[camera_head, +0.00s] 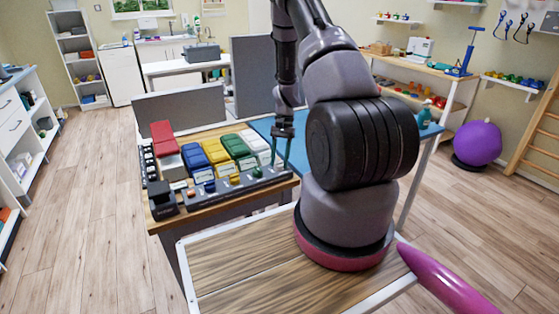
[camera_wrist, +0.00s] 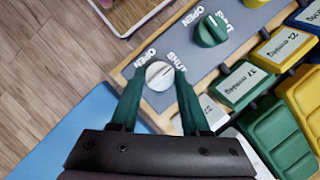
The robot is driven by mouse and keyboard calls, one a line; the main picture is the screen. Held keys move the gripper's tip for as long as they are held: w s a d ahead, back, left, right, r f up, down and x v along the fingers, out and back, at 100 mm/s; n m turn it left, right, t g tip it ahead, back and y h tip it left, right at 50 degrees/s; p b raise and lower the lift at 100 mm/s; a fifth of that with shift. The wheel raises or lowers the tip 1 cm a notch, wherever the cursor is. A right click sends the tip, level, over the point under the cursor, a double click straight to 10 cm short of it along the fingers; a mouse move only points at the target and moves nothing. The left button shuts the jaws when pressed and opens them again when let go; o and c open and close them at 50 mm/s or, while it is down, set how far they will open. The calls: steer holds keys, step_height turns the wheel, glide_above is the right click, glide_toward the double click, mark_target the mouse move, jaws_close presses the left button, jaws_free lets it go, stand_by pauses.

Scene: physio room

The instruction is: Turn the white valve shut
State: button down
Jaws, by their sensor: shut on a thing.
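The white valve (camera_wrist: 159,75) is a small round knob on a grey strip, with the word OPEN at its upper left and SHUT at its upper right in the wrist view. My gripper (camera_wrist: 160,82) has its two green fingers on either side of the knob, shut on it. The exact direction of the knob's mark is hard to read. In the head view my gripper (camera_head: 281,155) is at the right end of the valve strip (camera_head: 220,187), and I cannot clearly make out the white valve there.
A green valve (camera_wrist: 211,31) with its own OPEN and SHUT labels sits beside the white one. Labelled boxes stand behind the strip: red (camera_head: 162,132), blue (camera_head: 194,156), yellow (camera_head: 215,150), green (camera_head: 234,146) and white (camera_head: 254,141). A blue table (camera_head: 310,160) adjoins on the right.

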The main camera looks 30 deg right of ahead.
steer(key=shift+c, duration=1.9)
jaws_free()
steer(key=shift+w+r, duration=0.1)
steer(key=v, duration=1)
steer(key=shift+d+r, duration=0.2)
steer(key=shift+r, duration=0.05)
steer(key=shift+w, duration=0.1)
